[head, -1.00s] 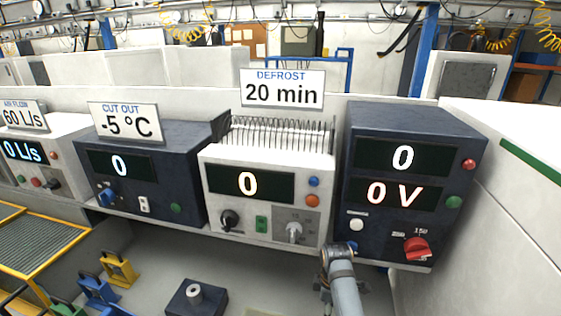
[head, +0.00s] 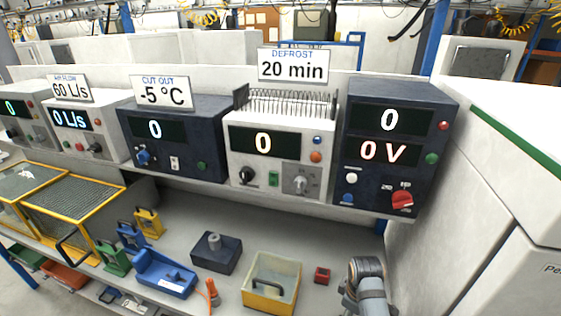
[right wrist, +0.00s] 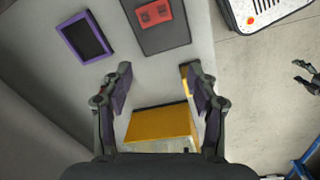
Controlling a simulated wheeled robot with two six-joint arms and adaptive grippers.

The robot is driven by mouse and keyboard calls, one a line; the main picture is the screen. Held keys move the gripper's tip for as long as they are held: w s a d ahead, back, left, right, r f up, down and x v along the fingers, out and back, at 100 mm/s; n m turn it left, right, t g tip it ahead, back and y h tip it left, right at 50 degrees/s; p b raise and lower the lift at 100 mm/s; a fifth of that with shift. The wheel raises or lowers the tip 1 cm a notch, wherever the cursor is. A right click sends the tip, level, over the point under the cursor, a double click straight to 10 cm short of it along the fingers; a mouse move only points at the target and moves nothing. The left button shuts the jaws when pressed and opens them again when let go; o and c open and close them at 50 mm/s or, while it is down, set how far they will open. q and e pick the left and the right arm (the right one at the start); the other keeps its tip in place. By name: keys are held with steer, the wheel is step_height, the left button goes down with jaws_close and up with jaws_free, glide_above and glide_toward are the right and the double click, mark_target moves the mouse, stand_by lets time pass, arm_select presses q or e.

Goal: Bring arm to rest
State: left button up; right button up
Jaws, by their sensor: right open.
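My right arm's end (head: 365,285) shows at the bottom right of the head view, above the bench and in front of the dark voltage unit; its fingers are not clear there. In the right wrist view my right gripper (right wrist: 160,85) is open with its two fingers wide apart and nothing between them. A yellow box (right wrist: 160,124) lies below the fingers, apart from them. Dark finger-like shapes at that view's right edge may be my left gripper (right wrist: 305,75), but they are cut off. The head view does not show my left gripper.
The dark voltage unit (head: 388,150) and white defrost unit (head: 275,150) stand on a shelf. Below are a yellow-edged bin (head: 270,284), a small red block (head: 322,275), a dark block (head: 216,252) and a blue tray (head: 165,275). A white wall (head: 450,220) bounds the right.

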steer(key=s+d+r+m+t, duration=0.1)
steer(key=s+d+r+m, duration=0.15)
steer(key=s+m, duration=0.4)
steer(key=s+d+r+m+t, duration=0.2)
steer(key=s+r+m, duration=0.1)
steer(key=s, duration=0.6)
step_height(320, 180, down, 30)
steer(key=s+d+g+b, duration=0.2)
steer(key=d+b, duration=0.1)
arm_select(q)
step_height(320, 180, down, 6)
steer(key=s+b, duration=0.1)
steer(key=b, duration=0.1)
steer(key=shift+s+b, duration=0.4)
arm_select(e)
steer(key=s+f, duration=1.8)
steer(key=s, duration=0.1)
steer(key=shift+d+f+m+g, duration=0.3)
steer(key=shift+f+m+g, duration=0.05)
steer(key=shift+f+g, duration=0.05)
steer(key=shift+o, duration=0.2)
